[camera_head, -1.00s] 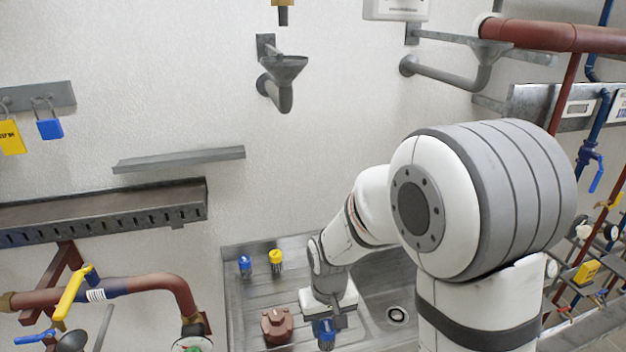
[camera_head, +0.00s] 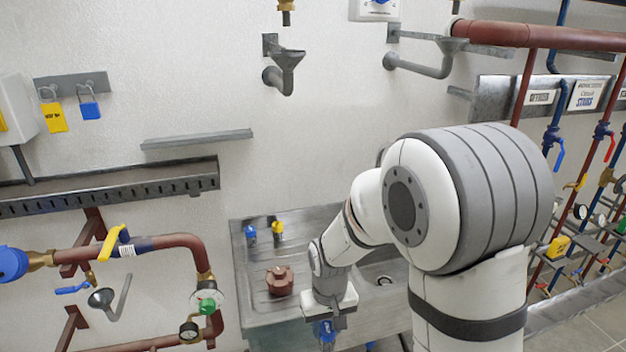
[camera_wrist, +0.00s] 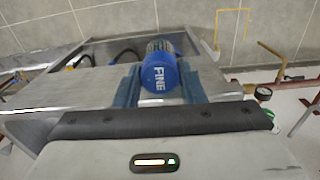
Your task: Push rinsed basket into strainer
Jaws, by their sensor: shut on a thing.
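The basket (camera_wrist: 160,75) has a blue end marked "FINE" and a dark mesh part behind it in the wrist view. My gripper (camera_wrist: 159,84) is shut on its blue end, one finger on each side. In the head view, the blue end (camera_head: 327,331) hangs below my gripper (camera_head: 325,315), near the sink's front edge. A red-brown cap-like part (camera_head: 280,281) sits on the drainboard, left of my gripper. I cannot make out the strainer's opening for certain; red-brown pipework (camera_head: 165,243) stands at lower left.
The metal sink (camera_head: 243,285) holds a blue-topped piece (camera_head: 250,232) and a yellow-topped piece (camera_head: 278,229) at its back. A gauge with a green part (camera_head: 207,303) and a yellow-handled valve (camera_head: 112,241) are on the left pipework. More pipes and valves stand at right.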

